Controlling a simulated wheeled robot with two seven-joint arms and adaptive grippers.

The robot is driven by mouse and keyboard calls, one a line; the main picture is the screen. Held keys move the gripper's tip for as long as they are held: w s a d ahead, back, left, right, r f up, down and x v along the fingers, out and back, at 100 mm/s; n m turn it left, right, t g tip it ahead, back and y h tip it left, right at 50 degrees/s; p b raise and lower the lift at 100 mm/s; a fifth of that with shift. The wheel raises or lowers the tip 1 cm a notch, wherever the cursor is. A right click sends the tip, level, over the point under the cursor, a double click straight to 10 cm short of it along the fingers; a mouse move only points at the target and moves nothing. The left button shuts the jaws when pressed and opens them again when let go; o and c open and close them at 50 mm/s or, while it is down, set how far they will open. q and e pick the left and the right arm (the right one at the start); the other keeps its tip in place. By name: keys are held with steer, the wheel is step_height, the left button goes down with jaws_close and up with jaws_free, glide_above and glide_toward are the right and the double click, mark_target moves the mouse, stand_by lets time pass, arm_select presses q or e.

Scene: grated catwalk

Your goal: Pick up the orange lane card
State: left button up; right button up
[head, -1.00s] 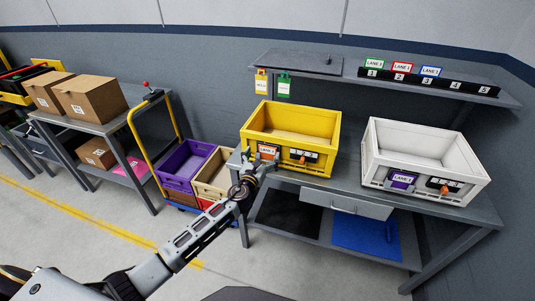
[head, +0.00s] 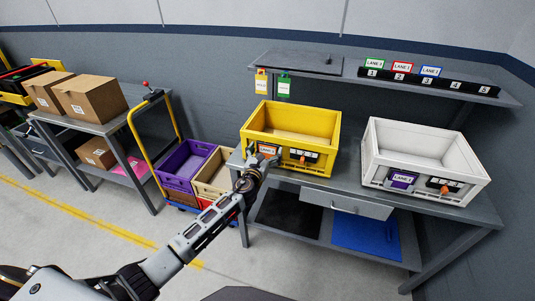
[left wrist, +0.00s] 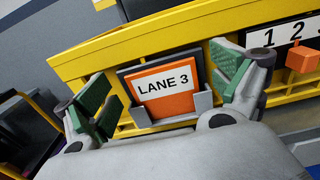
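The orange lane card (left wrist: 168,106), with a white label reading LANE 3, sits in a grey holder (left wrist: 201,101) on the front of the yellow bin (left wrist: 125,45). In the head view, the card (head: 267,149) shows just above my left gripper (head: 264,159). My left gripper is open in the left wrist view (left wrist: 165,88). Its green-padded fingers stand on either side of the card, with a visible gap at each side. The card is tilted in that view and still in its holder. My right gripper is not in view.
A white bin (head: 425,140) with a purple card (head: 401,180) stands right on the same bench (head: 350,192). Several lane cards stand on the shelf (head: 300,62) above. A purple crate (head: 183,165) and a beige crate (head: 212,180) are left of the bench.

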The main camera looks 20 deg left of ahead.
arm_select(q)
steer(key=c, duration=0.7)
steer(key=shift+c, duration=0.5)
steer(key=shift+r, duration=0.1)
steer(key=shift+r+p, duration=0.4)
steer(key=shift+r, duration=0.35)
step_height(320, 180, up, 16)
steer(key=p, duration=0.3)
steer(key=shift+r, duration=0.15)
